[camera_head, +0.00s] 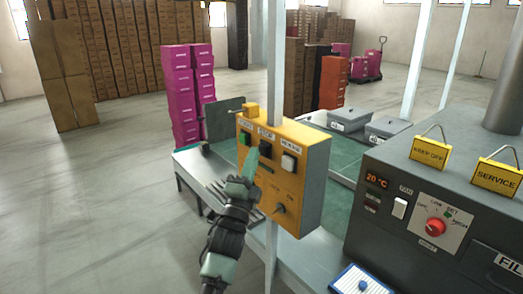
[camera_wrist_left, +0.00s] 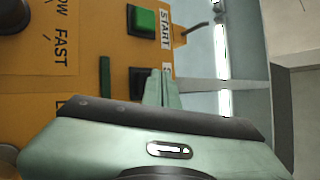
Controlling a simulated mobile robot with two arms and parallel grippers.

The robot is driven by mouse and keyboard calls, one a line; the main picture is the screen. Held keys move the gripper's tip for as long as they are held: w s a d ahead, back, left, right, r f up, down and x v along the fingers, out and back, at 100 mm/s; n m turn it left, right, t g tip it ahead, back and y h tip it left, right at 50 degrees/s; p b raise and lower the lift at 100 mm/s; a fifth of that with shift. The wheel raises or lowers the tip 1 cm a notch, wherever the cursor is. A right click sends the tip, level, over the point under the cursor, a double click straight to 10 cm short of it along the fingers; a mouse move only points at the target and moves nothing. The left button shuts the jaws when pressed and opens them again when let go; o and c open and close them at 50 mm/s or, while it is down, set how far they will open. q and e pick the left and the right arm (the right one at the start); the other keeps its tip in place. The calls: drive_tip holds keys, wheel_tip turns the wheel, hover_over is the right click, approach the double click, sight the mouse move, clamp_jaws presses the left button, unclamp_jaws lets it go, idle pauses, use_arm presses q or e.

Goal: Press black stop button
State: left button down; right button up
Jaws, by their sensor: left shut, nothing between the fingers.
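The yellow control box (camera_head: 312,158) is mounted on a grey post. Its black stop button (camera_head: 265,148) sits between the green start button (camera_head: 245,138) and a white button (camera_head: 288,162). My left gripper (camera_head: 253,161) is shut and empty, its fingertips just at the lower left of the stop button. In the left wrist view the shut fingers (camera_wrist_left: 160,88) lie over the edge of the black stop button (camera_wrist_left: 138,82), hiding part of it, beside the green start button (camera_wrist_left: 144,21). I cannot tell whether the tips touch the button. My right gripper is not in view.
A dark machine (camera_head: 360,220) with a red knob stands at the right, with yellow signs on top. A conveyor table (camera_head: 190,155) runs behind the control box. Stacked magenta boxes (camera_head: 180,100) stand behind it. The floor at the left is clear.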

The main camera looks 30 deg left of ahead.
use_arm(q)
drive_tip(key=shift+s+a, duration=0.15)
drive_tip(key=shift+s, duration=0.25)
drive_tip(key=shift+s, duration=0.1)
drive_tip(key=shift+s+a+p, duration=0.25)
drive_tip(key=shift+s+a, duration=0.05)
drive_tip(key=shift+s, duration=0.45)
drive_tip(key=shift+s+a+p, duration=0.3)
drive_tip(key=shift+s+a, duration=0.05)
drive_tip(key=shift+s, duration=0.4)
drive_tip(key=shift+s+a+p, duration=0.25)
drive_tip(key=shift+s+a, duration=0.05)
drive_tip(key=shift+s, duration=0.45)
